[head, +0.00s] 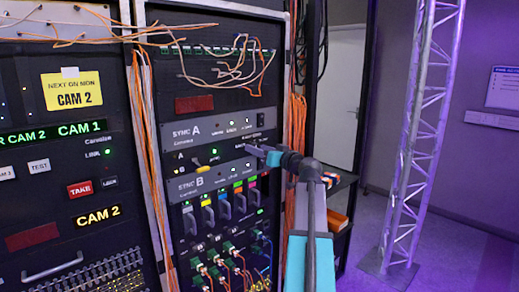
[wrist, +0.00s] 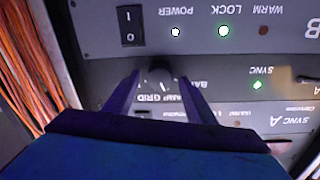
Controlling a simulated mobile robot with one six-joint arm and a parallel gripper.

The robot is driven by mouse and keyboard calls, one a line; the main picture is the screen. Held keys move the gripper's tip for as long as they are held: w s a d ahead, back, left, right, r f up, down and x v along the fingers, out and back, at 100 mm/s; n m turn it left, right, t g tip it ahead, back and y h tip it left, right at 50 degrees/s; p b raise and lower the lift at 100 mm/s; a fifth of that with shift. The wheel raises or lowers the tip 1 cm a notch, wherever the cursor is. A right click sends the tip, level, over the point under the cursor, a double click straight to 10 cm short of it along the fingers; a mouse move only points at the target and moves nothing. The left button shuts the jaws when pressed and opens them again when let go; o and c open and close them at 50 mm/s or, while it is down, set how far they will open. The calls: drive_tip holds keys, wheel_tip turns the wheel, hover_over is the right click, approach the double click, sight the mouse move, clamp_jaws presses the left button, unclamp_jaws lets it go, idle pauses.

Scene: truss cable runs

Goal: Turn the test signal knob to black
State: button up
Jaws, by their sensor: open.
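The test signal knob (wrist: 158,84) is a small dark round knob with a white pointer mark, seen upside down in the wrist view. It sits on the strip between the SYNC A and SYNC B units, with labels reading like GRID, RAMP and BARS around it; a black label is not readable. My gripper (wrist: 159,79) is open, with one purple finger on each side of the knob. I cannot tell whether they touch it. In the head view my gripper (head: 258,151) reaches the right side of that strip and hides the knob.
The SYNC A unit (head: 180,140) is above the strip and the SYNC B unit (head: 185,187) below. A power switch (wrist: 130,26) is close to the fingers. Orange cables (head: 297,130) hang right of the rack. A metal truss (head: 415,150) stands farther right.

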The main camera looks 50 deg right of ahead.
drive_tip(key=c, duration=1)
drive_tip(key=shift+c, duration=0.2)
drive_tip(key=shift+m, duration=0.4)
drive_tip(key=m+p, duration=0.1)
drive_tip(key=m, duration=0.4)
drive_tip(key=m+p, duration=0.1)
drive_tip(key=m, duration=0.5)
drive_tip(key=m+y+p, duration=0.1)
drive_tip(key=m, duration=0.4)
drive_tip(key=shift+d+f+m, duration=0.1)
drive_tip(key=shift+d+m, duration=0.15)
drive_tip(key=shift+m, duration=0.05)
